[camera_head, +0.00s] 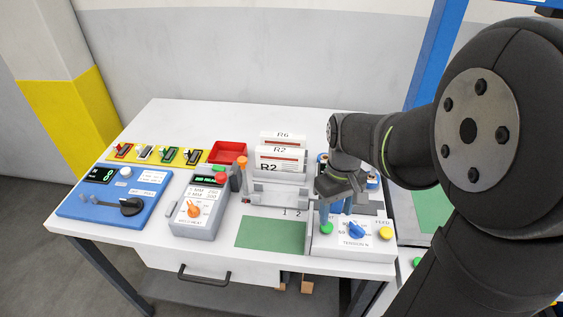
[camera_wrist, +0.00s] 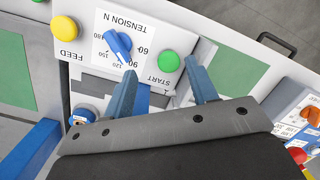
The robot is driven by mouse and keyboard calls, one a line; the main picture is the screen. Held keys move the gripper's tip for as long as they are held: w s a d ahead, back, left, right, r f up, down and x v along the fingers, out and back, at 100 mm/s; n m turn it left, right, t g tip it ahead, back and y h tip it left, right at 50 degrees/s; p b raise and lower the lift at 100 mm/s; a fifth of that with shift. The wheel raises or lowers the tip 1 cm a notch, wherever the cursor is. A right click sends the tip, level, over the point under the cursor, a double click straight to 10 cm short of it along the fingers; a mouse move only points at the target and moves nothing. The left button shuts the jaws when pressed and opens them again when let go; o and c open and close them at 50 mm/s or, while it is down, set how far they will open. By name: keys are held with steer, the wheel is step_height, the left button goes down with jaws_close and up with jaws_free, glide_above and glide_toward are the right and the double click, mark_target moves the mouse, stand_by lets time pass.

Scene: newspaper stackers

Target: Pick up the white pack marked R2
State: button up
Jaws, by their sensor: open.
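My gripper (camera_head: 337,217) is open to the right of the pack, over the grey tension panel. In the wrist view its two blue fingers (camera_wrist: 163,90) point at the panel with nothing between them. The white pack does not show in the wrist view.
The tension panel (camera_head: 322,245) has a blue dial, a green START button (camera_wrist: 168,61) and a yellow FEED button (camera_wrist: 65,29). An orange-topped post (camera_head: 242,163) stands left of the pack. A red tray (camera_head: 227,152) lies farther left. The green mat (camera_head: 271,236) in front is bare.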

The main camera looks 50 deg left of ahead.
steer(key=s+a+r+n, duration=0.2)
steer(key=s+a+n, duration=0.1)
steer(key=a+n, duration=0.15)
step_height(320, 180, up, 9)
steer(key=n+t+y, duration=0.1)
steer(key=n, duration=0.6)
glide_above(280, 150)
step_height(280, 150, down, 16)
steer(key=shift+f, duration=0.2)
steer(key=shift+a, duration=0.1)
jaws_close()
